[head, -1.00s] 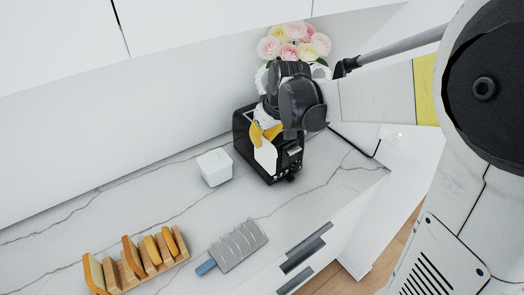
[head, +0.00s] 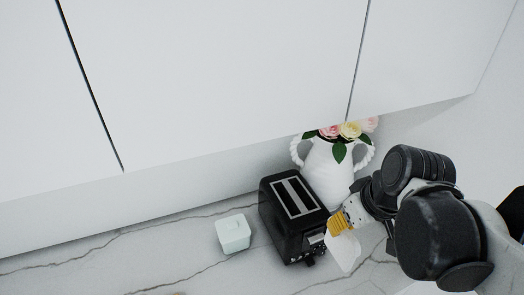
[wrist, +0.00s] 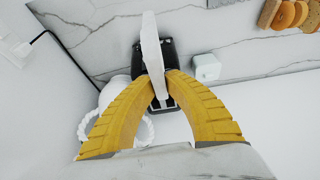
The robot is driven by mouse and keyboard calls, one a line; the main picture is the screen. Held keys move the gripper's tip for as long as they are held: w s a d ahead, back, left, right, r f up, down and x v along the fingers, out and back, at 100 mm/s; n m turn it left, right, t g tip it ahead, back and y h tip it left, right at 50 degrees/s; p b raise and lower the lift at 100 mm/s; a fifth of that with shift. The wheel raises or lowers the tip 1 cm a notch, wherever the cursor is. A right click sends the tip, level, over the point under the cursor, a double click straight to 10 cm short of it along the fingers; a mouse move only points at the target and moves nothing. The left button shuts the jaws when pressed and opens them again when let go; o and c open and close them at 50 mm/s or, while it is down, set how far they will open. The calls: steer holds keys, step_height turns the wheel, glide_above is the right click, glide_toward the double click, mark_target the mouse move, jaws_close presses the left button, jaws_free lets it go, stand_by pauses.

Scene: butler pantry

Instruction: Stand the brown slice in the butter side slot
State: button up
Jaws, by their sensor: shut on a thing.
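My gripper (head: 341,222) has yellow fingers shut on a thin, flat slice (head: 344,252). The slice looks white, not clearly brown, and hangs below the fingers, just right of the toaster in the head view. In the wrist view, my gripper (wrist: 157,88) pinches the slice (wrist: 152,45), seen nearly edge-on, which covers part of the toaster. The black toaster (head: 283,231) stands on the counter with two long slots on top. The slot on the butter side (head: 285,199) is the left one, and both slots look empty. The pale lidded butter dish (head: 233,233) stands left of the toaster.
A white two-handled vase (head: 328,172) with flowers stands close behind the toaster. White cabinets (head: 210,80) hang above. The wrist view shows brown slices (wrist: 288,14) at the top right.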

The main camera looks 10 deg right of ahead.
steer(key=shift+w+f, duration=0.1)
steer(key=shift+f, duration=0.05)
steer(key=w+a+f+t+b, duration=0.1)
steer(key=w+a+t+b, duration=0.1)
steer(key=w, duration=0.8)
steer(key=w+a+f+t+b, duration=0.1)
steer(key=w+a+b, duration=0.15)
steer(key=w, duration=0.65)
steer(key=shift+y, duration=0.3)
steer(key=w+f+b, duration=0.1)
steer(key=f, duration=0.2)
steer(key=w+f+b, duration=0.1)
steer(key=f, duration=0.2)
steer(key=w+f+b, duration=0.1)
steer(key=w+f, duration=0.1)
steer(key=f, duration=0.2)
steer(key=shift+a, duration=0.2)
steer(key=shift+w+a+g, duration=0.15)
steer(key=shift+w+g, duration=0.55)
steer(key=shift+w, duration=0.05)
steer(key=shift+w+a+f+g+h+b, duration=0.1)
steer(key=shift+w+f+g+h+b, duration=0.3)
steer(key=shift+f+g, duration=0.35)
